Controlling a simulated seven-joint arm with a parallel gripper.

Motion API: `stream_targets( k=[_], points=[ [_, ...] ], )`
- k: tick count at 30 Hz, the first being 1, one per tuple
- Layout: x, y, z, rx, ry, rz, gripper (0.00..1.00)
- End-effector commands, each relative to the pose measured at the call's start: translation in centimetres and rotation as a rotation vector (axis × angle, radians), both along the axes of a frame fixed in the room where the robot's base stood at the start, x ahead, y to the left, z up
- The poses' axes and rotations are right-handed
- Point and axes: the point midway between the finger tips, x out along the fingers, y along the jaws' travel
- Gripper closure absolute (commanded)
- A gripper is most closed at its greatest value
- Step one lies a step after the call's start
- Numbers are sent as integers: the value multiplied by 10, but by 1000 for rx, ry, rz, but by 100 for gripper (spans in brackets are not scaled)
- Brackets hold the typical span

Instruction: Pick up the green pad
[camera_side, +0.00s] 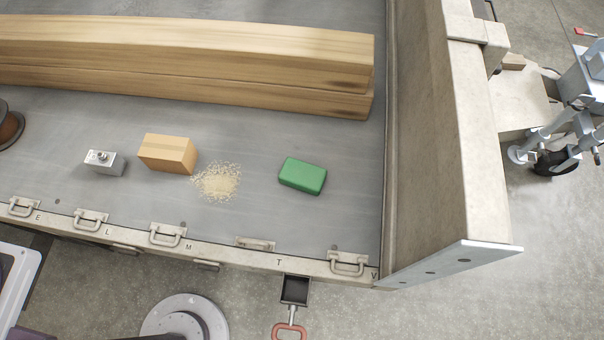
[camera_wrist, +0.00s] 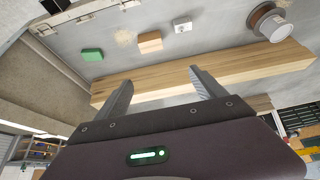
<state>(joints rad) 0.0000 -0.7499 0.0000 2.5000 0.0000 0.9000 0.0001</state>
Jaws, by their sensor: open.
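The green pad (camera_side: 302,175) is a rounded green block lying flat on the grey trailer bed, right of the sawdust pile in the side view. It also shows in the wrist view (camera_wrist: 92,55) at the upper left. My gripper (camera_wrist: 158,76) shows in the wrist view with its two fingers wide apart and nothing between them. It is well away from the pad, which lies beyond the fingertips and to the left. My gripper's fingers are not seen in the side view.
A sawdust pile (camera_side: 218,181), a wooden block (camera_side: 167,153) and a small metal block (camera_side: 105,162) lie left of the pad. Long timber beams (camera_side: 200,60) lie behind. A tall end wall (camera_side: 440,130) stands at right. Handles (camera_side: 348,263) line the front rail. Bed around the pad is clear.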

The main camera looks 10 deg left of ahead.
Motion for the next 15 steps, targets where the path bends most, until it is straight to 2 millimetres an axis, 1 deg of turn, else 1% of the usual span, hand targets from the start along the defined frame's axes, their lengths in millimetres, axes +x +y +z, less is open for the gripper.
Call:
stream_targets(
  k=[5,8,11,13,14,15],
  points=[
    [0,0,0,0,0,0,20],
    [8,-8,2,-34,38,1,20],
    [36,-36,3,-145,164,13,20],
    [65,-64,-1,-252,284,33,20],
    [78,-77,-4,-298,337,46,20],
    [96,-94,-10,-359,405,66,20]
  ],
)
